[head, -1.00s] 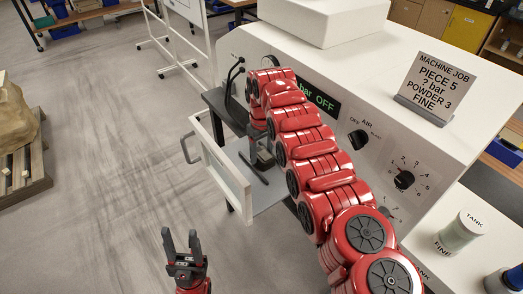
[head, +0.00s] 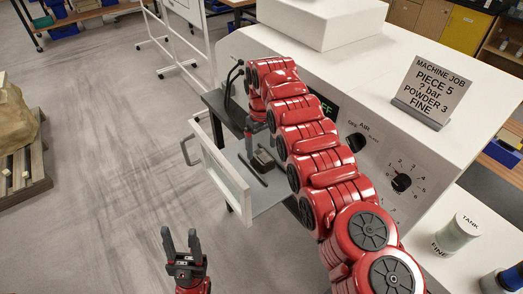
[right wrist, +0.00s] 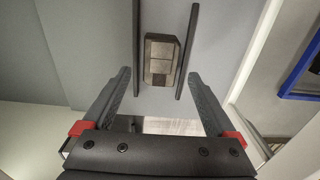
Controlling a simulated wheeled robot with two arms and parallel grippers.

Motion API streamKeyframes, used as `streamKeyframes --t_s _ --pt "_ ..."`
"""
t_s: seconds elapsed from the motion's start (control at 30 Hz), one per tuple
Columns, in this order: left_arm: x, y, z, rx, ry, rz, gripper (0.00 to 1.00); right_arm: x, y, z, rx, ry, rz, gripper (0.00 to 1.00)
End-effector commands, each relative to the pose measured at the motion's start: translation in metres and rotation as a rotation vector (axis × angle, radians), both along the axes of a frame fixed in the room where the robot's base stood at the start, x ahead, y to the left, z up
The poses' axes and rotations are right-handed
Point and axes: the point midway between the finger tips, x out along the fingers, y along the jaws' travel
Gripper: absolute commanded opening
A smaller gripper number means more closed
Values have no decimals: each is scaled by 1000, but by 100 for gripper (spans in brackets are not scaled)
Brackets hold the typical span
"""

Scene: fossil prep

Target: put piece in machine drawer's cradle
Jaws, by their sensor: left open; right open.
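The piece (head: 264,160), a small dark brown-grey block, lies in the open machine drawer (head: 226,176). In the right wrist view the piece (right wrist: 160,60) sits between the two dark rails of the cradle (right wrist: 188,50), apart from my fingers. My right gripper (right wrist: 160,78) is open and empty, with its fingers spread toward the piece. In the head view the right arm hides most of that gripper. My left gripper (head: 180,236) is open and empty over the floor, in front of the drawer.
The white machine (head: 400,100) carries knobs, a display partly covered by my arm, and a job sign (head: 436,88) reading piece 5, powder 3, fine. A tank (head: 458,234) stands at the right. A pallet with a wrapped load (head: 20,125) is at the left. The floor between is clear.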

Motion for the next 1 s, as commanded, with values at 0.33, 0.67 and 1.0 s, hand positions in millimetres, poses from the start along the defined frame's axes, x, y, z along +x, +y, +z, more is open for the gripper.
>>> streamKeyframes --t_s 0.33,0.67,1.0 --pt "0 0 70 0 -1 0 50 -1 0 78 -2 2 0 92" --pt "0 0 75 0 -1 0 50 -1 0 83 -2 3 0 92" --pt "0 0 75 0 -1 0 50 -1 0 83 -2 3 0 92"
